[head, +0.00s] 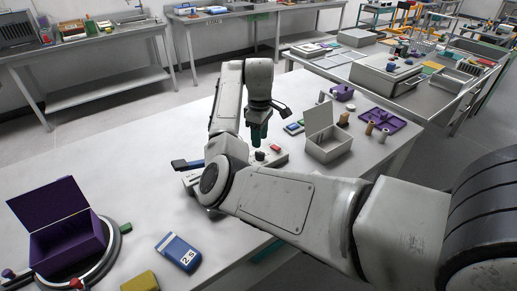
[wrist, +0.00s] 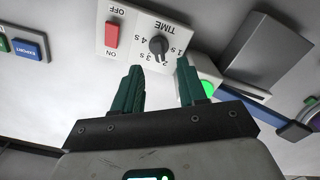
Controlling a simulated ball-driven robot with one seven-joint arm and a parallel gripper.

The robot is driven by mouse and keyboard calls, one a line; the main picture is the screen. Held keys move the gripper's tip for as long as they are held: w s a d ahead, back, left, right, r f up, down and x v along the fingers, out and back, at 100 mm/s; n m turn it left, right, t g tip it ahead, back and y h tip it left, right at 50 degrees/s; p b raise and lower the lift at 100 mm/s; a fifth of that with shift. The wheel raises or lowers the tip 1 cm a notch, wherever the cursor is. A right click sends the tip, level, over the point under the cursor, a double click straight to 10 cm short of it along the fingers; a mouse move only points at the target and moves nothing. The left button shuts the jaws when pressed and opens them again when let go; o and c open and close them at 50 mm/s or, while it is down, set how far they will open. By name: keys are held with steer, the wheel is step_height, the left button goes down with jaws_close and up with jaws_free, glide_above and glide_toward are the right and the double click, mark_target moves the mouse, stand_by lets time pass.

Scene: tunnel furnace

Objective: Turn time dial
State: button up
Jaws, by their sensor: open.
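The time dial (wrist: 158,45) is a small black knob on a white panel marked TIME, with second marks around it. It shows upside down in the wrist view. I cannot tell which mark it points to. My gripper (wrist: 159,66) has two dark teal fingers, spread open and empty. In the wrist view the dial appears just beyond the gap between the fingertips, with no visible contact. In the head view my gripper (head: 258,142) points down above the control panel, which my arm partly hides.
A red ON/OFF switch (wrist: 112,34) is beside the dial, and a lit green button (wrist: 208,88) is close to one finger. A blue EXPORT button (wrist: 29,48) is at the left. An open grey box (head: 328,147), purple box (head: 78,238) and blue device (head: 178,252) stand on the table.

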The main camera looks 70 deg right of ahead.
mark_target(260, 152)
steer(key=shift+f, duration=3.05)
jaws_close()
